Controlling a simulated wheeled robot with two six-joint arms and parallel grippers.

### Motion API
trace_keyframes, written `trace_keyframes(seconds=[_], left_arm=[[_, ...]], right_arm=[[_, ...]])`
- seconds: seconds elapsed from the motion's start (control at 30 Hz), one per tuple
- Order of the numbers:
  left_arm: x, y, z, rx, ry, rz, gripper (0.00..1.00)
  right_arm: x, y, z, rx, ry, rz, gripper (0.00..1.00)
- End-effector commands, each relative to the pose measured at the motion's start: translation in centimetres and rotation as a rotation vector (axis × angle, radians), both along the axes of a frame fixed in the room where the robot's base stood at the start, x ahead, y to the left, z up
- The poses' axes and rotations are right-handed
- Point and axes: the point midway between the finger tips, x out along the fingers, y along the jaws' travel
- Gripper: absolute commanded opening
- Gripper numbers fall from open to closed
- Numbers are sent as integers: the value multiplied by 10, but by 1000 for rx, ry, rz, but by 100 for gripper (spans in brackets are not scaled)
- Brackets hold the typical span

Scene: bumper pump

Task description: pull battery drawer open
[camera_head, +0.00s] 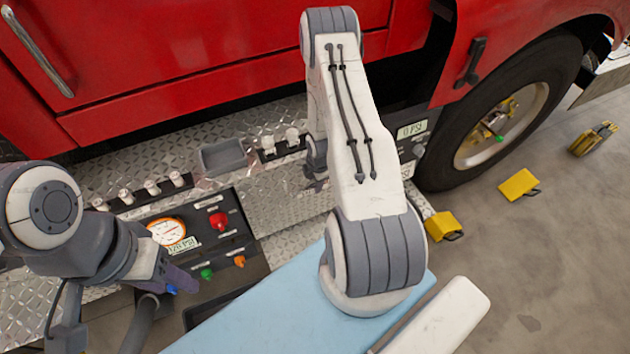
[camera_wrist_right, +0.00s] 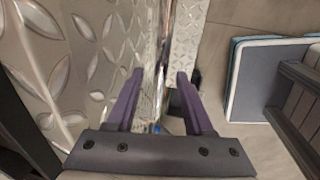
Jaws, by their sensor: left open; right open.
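I cannot clearly pick out the battery drawer. My right arm covers part of the red truck's diamond-plate side in the head view. My right gripper (camera_head: 316,178) is mostly hidden by that arm, beside the plate. In the right wrist view my right gripper (camera_wrist_right: 160,100) has its two purple fingers apart, with nothing held. Diamond plate (camera_wrist_right: 75,70) lies close on the left, with a narrow plate edge ahead between the fingers. My left gripper (camera_head: 180,278) is open at the lower left, over the edge of the control panel (camera_head: 235,245), near a blue knob (camera_head: 172,290).
The panel carries a gauge (camera_head: 169,232), a red knob (camera_head: 218,220), a green knob (camera_head: 207,273) and an orange knob (camera_head: 239,261). A grey tray (camera_head: 224,157) sits above it. A truck wheel (camera_head: 500,125) and yellow blocks (camera_head: 519,185) stand at the right, with open floor beyond.

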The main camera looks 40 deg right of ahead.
Motion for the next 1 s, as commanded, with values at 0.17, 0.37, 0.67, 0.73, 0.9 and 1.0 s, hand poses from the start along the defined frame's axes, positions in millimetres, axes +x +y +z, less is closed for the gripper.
trace_keyframes(seconds=[0.17, 0.37, 0.67, 0.73, 0.9, 1.0], left_arm=[[0, 0, 1, 0, 0, 0, 50], [0, 0, 1, 0, 0, 0, 50], [0, 0, 1, 0, 0, 0, 50], [0, 0, 1, 0, 0, 0, 50], [0, 0, 1, 0, 0, 0, 50], [0, 0, 1, 0, 0, 0, 50]], right_arm=[[1, 0, -6, 0, -1, 1, 52], [1, 0, -6, 0, -1, 0, 52], [1, -1, -6, 0, 0, 0, 0], [1, -1, -6, 0, 0, -1, 0], [1, -1, -6, 0, 0, -1, 0], [1, -1, -6, 0, 1, -1, 0]])
